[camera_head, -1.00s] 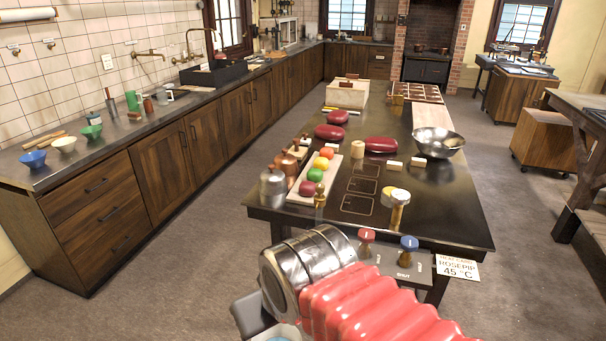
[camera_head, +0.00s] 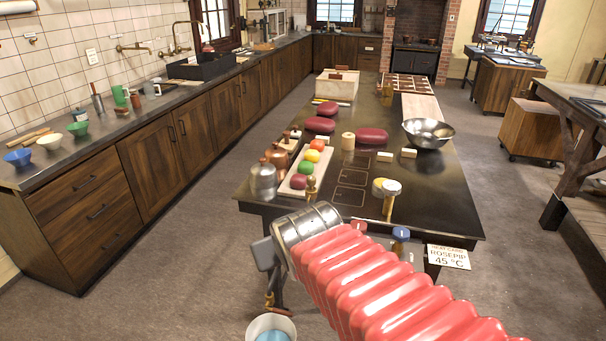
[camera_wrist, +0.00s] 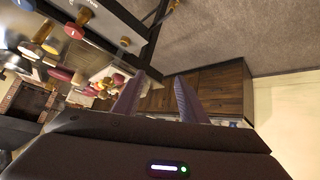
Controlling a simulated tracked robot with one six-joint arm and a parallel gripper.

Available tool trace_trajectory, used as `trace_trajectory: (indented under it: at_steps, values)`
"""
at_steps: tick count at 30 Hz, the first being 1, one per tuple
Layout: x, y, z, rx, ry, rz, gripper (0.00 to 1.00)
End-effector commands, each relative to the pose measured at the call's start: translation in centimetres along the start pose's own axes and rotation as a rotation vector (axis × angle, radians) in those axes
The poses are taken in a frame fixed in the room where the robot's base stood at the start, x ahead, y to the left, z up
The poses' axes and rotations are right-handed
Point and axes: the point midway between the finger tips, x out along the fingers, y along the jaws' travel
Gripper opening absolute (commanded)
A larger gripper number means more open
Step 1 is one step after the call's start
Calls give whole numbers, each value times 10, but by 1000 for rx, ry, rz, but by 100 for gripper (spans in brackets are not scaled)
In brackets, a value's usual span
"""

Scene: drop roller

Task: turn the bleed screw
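I cannot tell a bleed screw for certain. A small brass fitting (camera_head: 270,299) hangs below the near table edge, above a white bucket (camera_head: 251,331) with blue contents. A dark rod with a brass-coloured part (camera_wrist: 173,5) shows at the top of the wrist view. A red knob (camera_head: 359,226) and a blue knob (camera_head: 401,233) sit at the table's near edge, and the red one also shows in the wrist view (camera_wrist: 74,31). My gripper (camera_wrist: 157,82) has its two fingers apart with nothing between them. In the head view my red-sleeved arm hides it.
The dark table (camera_head: 445,215) carries several coloured balls on a tray, a metal bowl (camera_head: 428,133), red lumps and a metal canister (camera_head: 263,181). A sign (camera_head: 448,257) hangs at its near right. Wooden cabinets (camera_head: 85,200) line the left. The floor between is clear.

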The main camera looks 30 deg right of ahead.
Motion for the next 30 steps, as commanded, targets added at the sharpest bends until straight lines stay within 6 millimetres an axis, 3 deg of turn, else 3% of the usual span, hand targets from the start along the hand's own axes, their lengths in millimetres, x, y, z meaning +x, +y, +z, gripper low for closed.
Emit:
trace_trajectory:
  at_steps: [9, 15, 23, 30]
  values:
    - [52, 76, -51, 18, 230, 123, 39]
    - [75, 108, -70, 7, 368, 120, 39]
    - [94, 142, -78, 4, 537, 70, 39]
    - [99, 160, -70, 29, 685, -37, 39]
